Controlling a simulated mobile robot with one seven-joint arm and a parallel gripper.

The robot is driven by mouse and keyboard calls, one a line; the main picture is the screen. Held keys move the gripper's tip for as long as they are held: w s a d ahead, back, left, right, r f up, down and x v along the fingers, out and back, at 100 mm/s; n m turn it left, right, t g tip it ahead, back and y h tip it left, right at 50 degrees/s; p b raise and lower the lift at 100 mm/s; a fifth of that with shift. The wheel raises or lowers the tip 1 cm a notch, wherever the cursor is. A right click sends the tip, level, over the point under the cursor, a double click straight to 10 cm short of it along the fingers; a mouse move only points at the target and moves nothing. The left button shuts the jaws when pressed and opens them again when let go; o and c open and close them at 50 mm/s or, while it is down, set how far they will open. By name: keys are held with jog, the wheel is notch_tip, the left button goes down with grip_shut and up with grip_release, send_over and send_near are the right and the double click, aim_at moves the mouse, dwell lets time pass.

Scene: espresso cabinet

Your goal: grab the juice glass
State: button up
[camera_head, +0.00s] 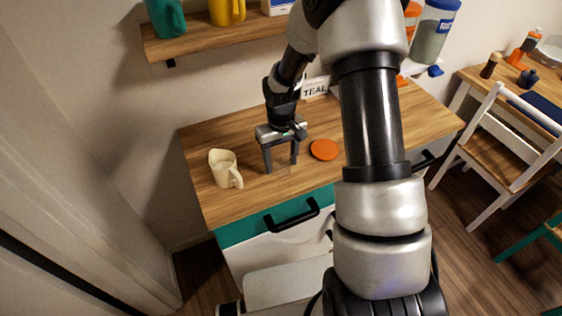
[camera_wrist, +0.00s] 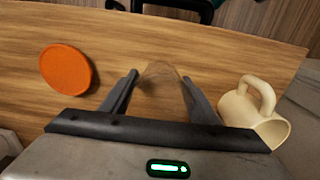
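The juice glass (camera_wrist: 160,75) is clear and hard to see. In the wrist view its faint outline shows between the tips of my gripper (camera_wrist: 160,83), with a gap on each side. In the head view my gripper (camera_head: 281,167) points down, fingers apart, low over the wooden cabinet top. The glass is only a faint trace there, near the fingertips. My gripper is open, and I cannot tell how far down the glass the fingers reach.
A cream mug (camera_head: 226,170) stands left of my gripper in the head view. An orange disc (camera_head: 324,150) lies to its right. The cabinet top (camera_head: 225,135) has bare room behind. A wooden shelf (camera_head: 215,38) hangs above, and a white chair (camera_head: 490,150) stands at right.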

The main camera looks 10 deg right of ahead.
jog(key=c, duration=0.4)
jog(key=shift+r, duration=0.1)
